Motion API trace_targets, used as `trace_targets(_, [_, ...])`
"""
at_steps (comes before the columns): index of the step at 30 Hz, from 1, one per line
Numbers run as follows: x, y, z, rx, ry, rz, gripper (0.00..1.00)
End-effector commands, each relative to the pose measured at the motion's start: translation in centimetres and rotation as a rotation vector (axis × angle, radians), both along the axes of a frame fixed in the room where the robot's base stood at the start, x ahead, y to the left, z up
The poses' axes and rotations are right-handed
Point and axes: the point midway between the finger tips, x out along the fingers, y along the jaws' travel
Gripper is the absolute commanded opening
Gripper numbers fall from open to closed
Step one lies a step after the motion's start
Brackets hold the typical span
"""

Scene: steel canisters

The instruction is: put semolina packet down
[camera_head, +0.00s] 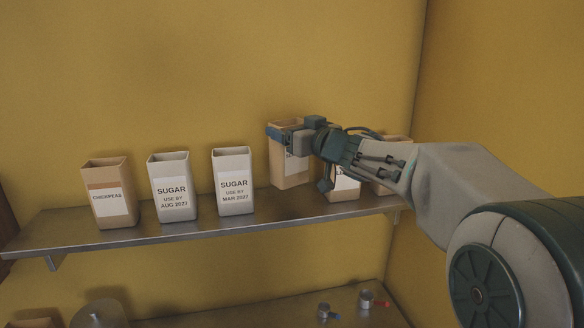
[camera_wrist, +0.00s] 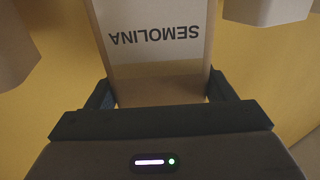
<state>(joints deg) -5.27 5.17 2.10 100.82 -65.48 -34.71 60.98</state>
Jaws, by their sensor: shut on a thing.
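The semolina packet (camera_head: 290,172) is a tan, open-topped packet with a white label. In the head view it is upright at the steel shelf (camera_head: 240,223), right of the MAR 2027 sugar packet. My gripper (camera_head: 290,134) is shut on its upper part. In the wrist view the packet (camera_wrist: 158,52) shows its SEMOLINA label upside down, between the two fingers of my gripper (camera_wrist: 160,95). My gripper hides part of the label in the head view. I cannot tell whether the packet's base touches the shelf.
A chickpeas packet (camera_head: 108,193) and two sugar packets (camera_head: 172,187) (camera_head: 233,181) stand to the left. Another labelled packet (camera_head: 344,185) and a tan packet (camera_head: 388,181) stand close on the right, partly behind my arm. A lower shelf (camera_head: 270,309) holds small items.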

Motion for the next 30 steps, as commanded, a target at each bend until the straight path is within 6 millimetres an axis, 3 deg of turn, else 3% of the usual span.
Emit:
trace_targets(12, [0.0, 0.0, -5.1, -0.001, 0.001, 0.001, 0.27])
trace_targets(25, [0.0, 0.0, -5.8, 0.0, -0.001, 0.0, 0.27])
trace_targets(26, [0.0, 0.0, -5.7, 0.0, -0.001, -0.001, 0.82])
trace_targets(28, [0.0, 0.0, -5.7, 0.0, -0.001, -0.001, 0.98])
trace_targets(30, [0.0, 0.0, -5.7, 0.0, -0.001, -0.001, 0.98])
